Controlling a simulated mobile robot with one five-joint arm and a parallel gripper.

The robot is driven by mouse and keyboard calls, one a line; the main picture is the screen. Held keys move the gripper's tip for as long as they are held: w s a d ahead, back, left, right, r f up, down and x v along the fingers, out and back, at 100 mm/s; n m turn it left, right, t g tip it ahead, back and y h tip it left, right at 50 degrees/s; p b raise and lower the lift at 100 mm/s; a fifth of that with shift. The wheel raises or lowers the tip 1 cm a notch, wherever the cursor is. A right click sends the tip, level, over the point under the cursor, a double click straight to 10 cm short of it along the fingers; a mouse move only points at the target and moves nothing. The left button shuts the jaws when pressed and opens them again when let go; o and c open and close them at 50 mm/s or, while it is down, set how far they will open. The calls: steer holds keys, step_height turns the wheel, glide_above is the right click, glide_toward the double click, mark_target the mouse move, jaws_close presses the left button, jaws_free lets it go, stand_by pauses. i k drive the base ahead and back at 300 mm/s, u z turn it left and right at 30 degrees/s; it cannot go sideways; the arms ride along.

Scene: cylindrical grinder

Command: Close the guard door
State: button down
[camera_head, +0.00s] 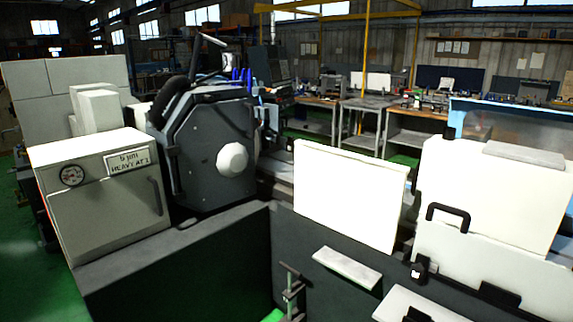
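A white panel with a black U-shaped handle (448,217) stands upright at the right of the head camera view; I take it to be the guard door (500,200). A second upright white panel (350,194) without a visible handle stands to its left. A gap between the two panels shows part of the dark machine behind. I cannot tell how far the door is from its shut position. My gripper is not recognisable in this view, and nothing is seen touching the handle.
The dark machine base (180,265) runs across the front. The grey wheel housing (215,150) and a cream box with a gauge (105,195) stand left. A small upright metal part (290,290) is at the lower middle. Workbenches (400,120) stand behind. Green floor shows at left.

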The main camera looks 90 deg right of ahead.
mark_target(216, 162)
steer(key=k, duration=0.25)
steer(key=z, duration=2.05)
steer(key=i, duration=0.75)
steer(key=z, duration=0.05)
